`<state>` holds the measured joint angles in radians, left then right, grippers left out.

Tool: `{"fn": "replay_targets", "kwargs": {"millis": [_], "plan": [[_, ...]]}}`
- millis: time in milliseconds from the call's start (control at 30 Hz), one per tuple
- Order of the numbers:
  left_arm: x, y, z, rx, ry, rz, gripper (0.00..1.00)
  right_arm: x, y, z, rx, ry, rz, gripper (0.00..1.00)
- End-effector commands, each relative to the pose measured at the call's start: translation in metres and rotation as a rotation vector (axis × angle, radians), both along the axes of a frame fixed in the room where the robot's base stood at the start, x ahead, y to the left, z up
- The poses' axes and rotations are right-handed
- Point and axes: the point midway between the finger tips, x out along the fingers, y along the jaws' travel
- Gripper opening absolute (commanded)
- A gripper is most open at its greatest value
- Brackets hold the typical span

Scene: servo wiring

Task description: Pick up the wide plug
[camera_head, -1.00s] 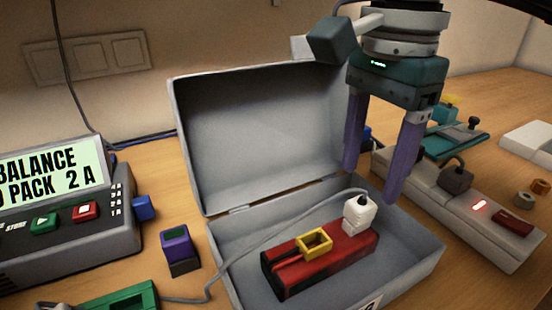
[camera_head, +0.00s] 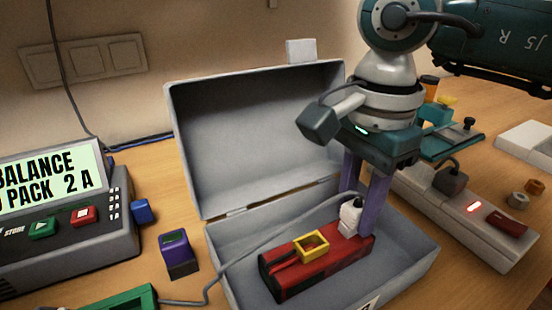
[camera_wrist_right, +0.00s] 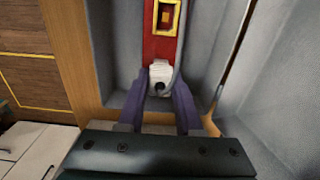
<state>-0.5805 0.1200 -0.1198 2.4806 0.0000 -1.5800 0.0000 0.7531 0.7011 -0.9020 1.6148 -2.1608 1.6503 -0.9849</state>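The wide plug (camera_head: 350,217) is white and stands upright at the far right end of a red battery pack (camera_head: 318,265) inside the grey case. My right gripper (camera_head: 362,215) points down with its purple fingers on both sides of the plug. In the right wrist view the white plug (camera_wrist_right: 160,76) sits between the two fingertips (camera_wrist_right: 161,92), with little or no gap to either finger. I cannot tell whether the fingers press on it. My left gripper is not in view.
The grey case (camera_head: 225,238) has its lid raised behind the pack. A yellow-rimmed socket (camera_head: 311,246) sits on the pack. A grey cable (camera_head: 268,243) runs over the case's left wall. A white module (camera_head: 478,222) with a red light stands right of the case.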

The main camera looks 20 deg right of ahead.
Motion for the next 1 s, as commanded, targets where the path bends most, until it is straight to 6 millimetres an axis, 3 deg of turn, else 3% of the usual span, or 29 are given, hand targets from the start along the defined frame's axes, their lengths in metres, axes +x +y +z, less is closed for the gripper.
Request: {"fn": "replay_targets", "kwargs": {"millis": [33, 300, 767, 1000], "plan": [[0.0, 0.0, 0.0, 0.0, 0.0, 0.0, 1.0, 0.0, 0.0, 0.0, 0.0, 0.0, 0.0, 0.27], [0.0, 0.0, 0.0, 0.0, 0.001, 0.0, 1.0, 0.0, 0.0, 0.0, 0.0, 0.0, 0.0, 0.0], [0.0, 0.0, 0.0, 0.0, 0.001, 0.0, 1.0, 0.0, 0.0, 0.003, 0.0, -0.001, 0.0, 0.0], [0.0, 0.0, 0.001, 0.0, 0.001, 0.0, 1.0, 0.001, -0.001, 0.03, -0.001, -0.005, 0.0, 0.0]]}}
